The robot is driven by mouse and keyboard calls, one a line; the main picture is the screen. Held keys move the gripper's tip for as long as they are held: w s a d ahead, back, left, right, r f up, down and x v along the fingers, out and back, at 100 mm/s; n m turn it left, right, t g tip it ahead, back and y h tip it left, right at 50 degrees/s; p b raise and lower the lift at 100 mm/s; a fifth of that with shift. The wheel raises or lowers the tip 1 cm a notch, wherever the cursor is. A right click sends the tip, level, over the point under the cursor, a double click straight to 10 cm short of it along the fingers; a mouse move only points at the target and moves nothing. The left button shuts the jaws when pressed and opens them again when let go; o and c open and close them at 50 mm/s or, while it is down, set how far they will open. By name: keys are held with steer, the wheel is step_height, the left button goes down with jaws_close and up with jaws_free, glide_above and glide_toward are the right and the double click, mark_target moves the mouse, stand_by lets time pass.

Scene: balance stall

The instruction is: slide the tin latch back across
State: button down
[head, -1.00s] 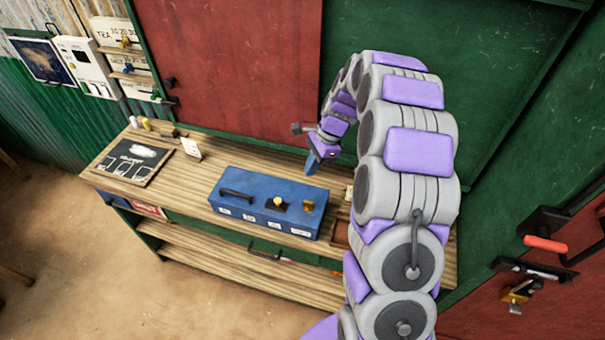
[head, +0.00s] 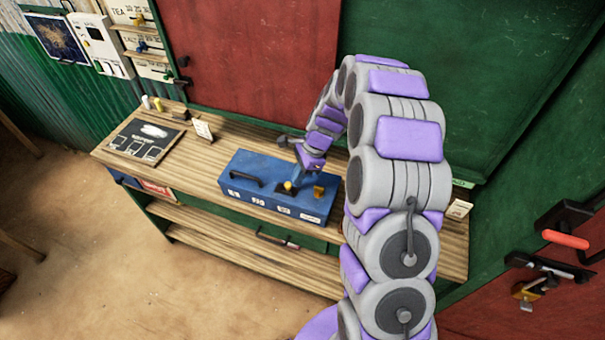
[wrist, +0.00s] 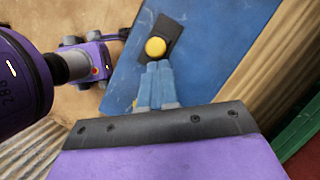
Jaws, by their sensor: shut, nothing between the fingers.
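The tin (head: 240,192) is a blue box with a dark handle on its lid, standing on the wooden counter. Its latch is a black plate with a yellow knob (head: 288,186) on the lid; the knob also shows in the wrist view (wrist: 155,47). My gripper (wrist: 160,66) is shut and empty, its blue fingers side by side. The fingertips are right beside the knob; I cannot tell whether they touch it. In the head view my gripper (head: 296,181) points down at the latch and hides part of the black plate.
A brass piece (head: 318,192) sits on the lid, right of the latch. The counter (head: 200,160) has bare wood left of the tin. A green wall rises behind.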

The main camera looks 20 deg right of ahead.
steer(key=shift+w+a+r+p, duration=0.15)
steer(key=shift+w+a+p, duration=0.6)
steer(key=shift+p, duration=0.35)
steer(key=shift+a, duration=0.2)
steer(key=shift+d+p, duration=0.3)
steer(key=shift+d, duration=0.25)
steer(key=d, duration=0.1)
steer(key=d+r, duration=0.1)
steer(key=d, duration=0.1)
steer(key=d+r+p, duration=0.1)
steer(key=shift+w+d+r, duration=0.1)
steer(key=shift+w+d, duration=0.05)
steer(key=shift+w, duration=0.25)
steer(key=v, duration=0.7)
steer(key=shift+s+d+p, duration=0.2)
steer(key=shift+s+p, duration=0.05)
steer(key=shift+p, duration=0.15)
